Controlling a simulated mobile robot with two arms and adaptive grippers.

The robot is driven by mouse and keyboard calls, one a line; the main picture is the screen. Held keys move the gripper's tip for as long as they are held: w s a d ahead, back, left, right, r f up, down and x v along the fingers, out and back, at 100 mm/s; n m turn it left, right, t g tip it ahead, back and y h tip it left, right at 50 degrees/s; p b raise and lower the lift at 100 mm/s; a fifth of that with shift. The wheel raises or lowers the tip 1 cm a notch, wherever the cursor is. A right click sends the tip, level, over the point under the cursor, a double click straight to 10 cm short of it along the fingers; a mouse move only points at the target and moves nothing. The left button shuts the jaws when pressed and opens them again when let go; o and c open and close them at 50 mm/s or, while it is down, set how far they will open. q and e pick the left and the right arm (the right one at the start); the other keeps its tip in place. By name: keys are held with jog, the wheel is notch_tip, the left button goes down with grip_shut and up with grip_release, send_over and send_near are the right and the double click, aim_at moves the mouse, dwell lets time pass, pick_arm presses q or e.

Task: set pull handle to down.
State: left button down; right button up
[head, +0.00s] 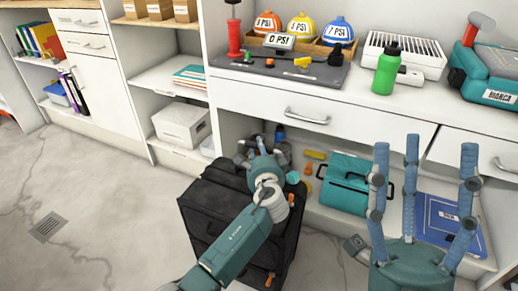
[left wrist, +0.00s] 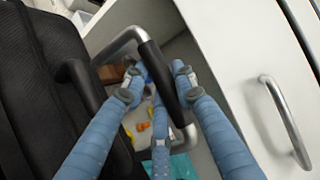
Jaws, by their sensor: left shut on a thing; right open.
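The black suitcase (head: 228,205) stands upright on the floor in front of the shelving. Its pull handle (left wrist: 164,80), a black grip between silver bars, sticks out from the suitcase (left wrist: 35,100) in the left wrist view. My left gripper (head: 262,148) is at the suitcase top, with its fingers closed around the black grip; it also shows in the left wrist view (left wrist: 158,85). In the head view the gripper mostly hides the handle, so its exact height is unclear. My right gripper (head: 420,150) is open and empty, fingers pointing up, right of the suitcase.
A teal toolbox (head: 345,187) and a blue binder (head: 450,222) lie on the low shelf behind my right gripper. The drawer front (head: 290,110) with a metal handle overhangs this shelf. The floor (head: 105,210) left of the suitcase is clear.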

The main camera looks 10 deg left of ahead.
pick_arm(q)
jog(key=c, duration=1.4)
grip_release()
jog(key=shift+o, duration=0.2)
jog(key=v, duration=1.2)
